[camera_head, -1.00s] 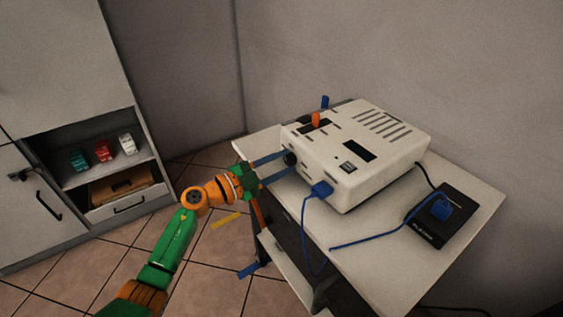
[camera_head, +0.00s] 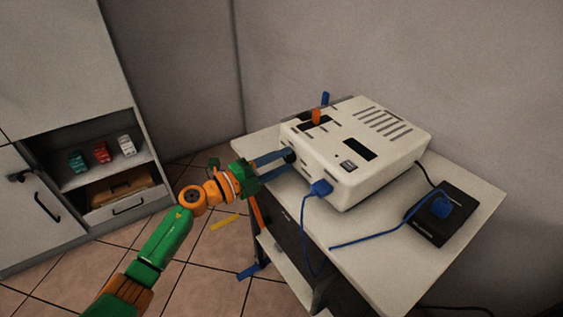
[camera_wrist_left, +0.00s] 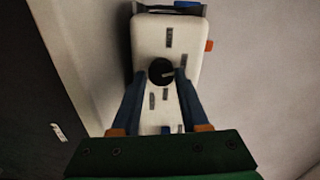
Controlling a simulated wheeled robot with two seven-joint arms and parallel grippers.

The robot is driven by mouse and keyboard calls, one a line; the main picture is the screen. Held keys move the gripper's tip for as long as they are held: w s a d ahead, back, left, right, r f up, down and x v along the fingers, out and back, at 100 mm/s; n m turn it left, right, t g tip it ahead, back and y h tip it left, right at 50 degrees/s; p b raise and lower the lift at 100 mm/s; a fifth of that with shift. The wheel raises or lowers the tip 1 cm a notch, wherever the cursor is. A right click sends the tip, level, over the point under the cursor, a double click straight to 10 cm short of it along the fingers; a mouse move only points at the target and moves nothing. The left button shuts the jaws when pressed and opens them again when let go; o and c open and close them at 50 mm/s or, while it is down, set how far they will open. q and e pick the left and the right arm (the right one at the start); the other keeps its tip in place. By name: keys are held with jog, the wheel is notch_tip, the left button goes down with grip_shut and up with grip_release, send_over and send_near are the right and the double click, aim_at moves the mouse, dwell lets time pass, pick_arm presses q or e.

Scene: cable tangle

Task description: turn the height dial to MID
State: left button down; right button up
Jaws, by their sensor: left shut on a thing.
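The black height dial (camera_head: 290,156) sits on the near left end face of the white machine (camera_head: 400,150). In the left wrist view the dial (camera_wrist_left: 160,72) is round, with a light pointer mark toward the right of the picture. Small dark label plates surround it, too small to read. My left gripper (camera_head: 286,158) is shut on the dial, its two blue fingers on either side of it. These fingers (camera_wrist_left: 160,82) also flank the dial in the left wrist view. My right gripper is not in view.
The machine stands on a pale table (camera_head: 385,265). A blue plug (camera_head: 320,188) on its front has a blue cable hanging over the table edge. A black box (camera_head: 442,214) with a blue plug lies at right. An orange lever (camera_head: 316,116) stands on top. A cabinet (camera_head: 65,70) is at left.

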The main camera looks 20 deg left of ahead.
pick_arm(q)
jog(key=shift+s+d+f, duration=0.1)
jog(key=shift+s+f, duration=0.05)
jog(key=shift+f, duration=0.5)
jog(key=c, duration=0.7)
grip_release()
jog(key=shift+o, duration=1)
jog(key=shift+w+a, duration=0.25)
jog(key=shift+a, duration=0.05)
jog(key=shift+r, duration=0.15)
jog(key=v, duration=0.7)
